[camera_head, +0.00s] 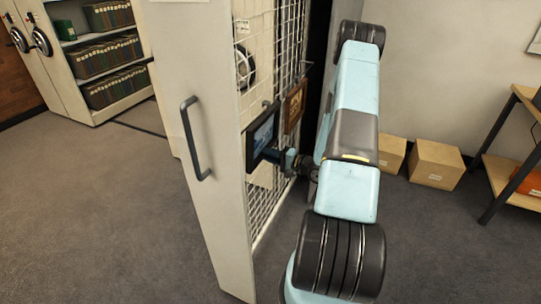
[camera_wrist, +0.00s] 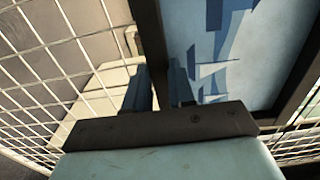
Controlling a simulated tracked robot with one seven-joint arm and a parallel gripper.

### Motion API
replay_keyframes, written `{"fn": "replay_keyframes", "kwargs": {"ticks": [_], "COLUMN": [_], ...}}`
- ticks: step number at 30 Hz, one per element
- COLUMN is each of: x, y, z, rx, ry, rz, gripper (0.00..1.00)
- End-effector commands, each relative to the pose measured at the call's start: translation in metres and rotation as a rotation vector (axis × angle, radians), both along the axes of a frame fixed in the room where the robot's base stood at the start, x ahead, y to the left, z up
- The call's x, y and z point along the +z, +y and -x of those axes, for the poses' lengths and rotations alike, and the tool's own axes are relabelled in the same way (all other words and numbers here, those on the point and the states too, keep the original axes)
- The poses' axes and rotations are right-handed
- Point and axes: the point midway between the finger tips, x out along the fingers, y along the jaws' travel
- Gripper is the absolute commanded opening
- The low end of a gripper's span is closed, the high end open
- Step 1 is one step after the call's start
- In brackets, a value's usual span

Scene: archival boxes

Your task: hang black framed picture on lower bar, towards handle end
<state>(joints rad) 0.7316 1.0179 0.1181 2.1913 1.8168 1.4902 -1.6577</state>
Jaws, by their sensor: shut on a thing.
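The black framed picture (camera_head: 263,132) is upright close to the wire mesh rack (camera_head: 266,206), near its handle end. The handle (camera_head: 192,138) is on the white end panel. My gripper (camera_head: 279,156) is at the picture's lower right side in the head view. In the wrist view my gripper (camera_wrist: 158,84) has its fingers on either side of a dark frame edge (camera_wrist: 151,42), shut on it. The picture's blue and white face (camera_wrist: 235,45) shows beside the fingers. I cannot tell the lower bar apart, nor whether the picture touches it; hooks are hidden.
A brown framed picture (camera_head: 294,106) is on the rack just beyond the black one. Cardboard boxes (camera_head: 436,164) stand on the floor at right, near a wooden shelf unit (camera_head: 512,170). Shelves of boxes (camera_head: 104,53) are at back left. Floor left of the rack is clear.

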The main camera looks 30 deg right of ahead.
Motion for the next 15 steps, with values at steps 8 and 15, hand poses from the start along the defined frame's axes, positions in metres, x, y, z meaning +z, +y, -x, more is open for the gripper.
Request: {"fn": "replay_keyframes", "kwargs": {"ticks": [8,15], "x": [-0.0042,-0.0079], "y": [0.0003,0.0003], "z": [-0.0003,-0.0003], "rx": [0.001,0.001], "ry": [0.0,0.0], "rz": [0.0,0.0], "gripper": [0.0,0.0]}}
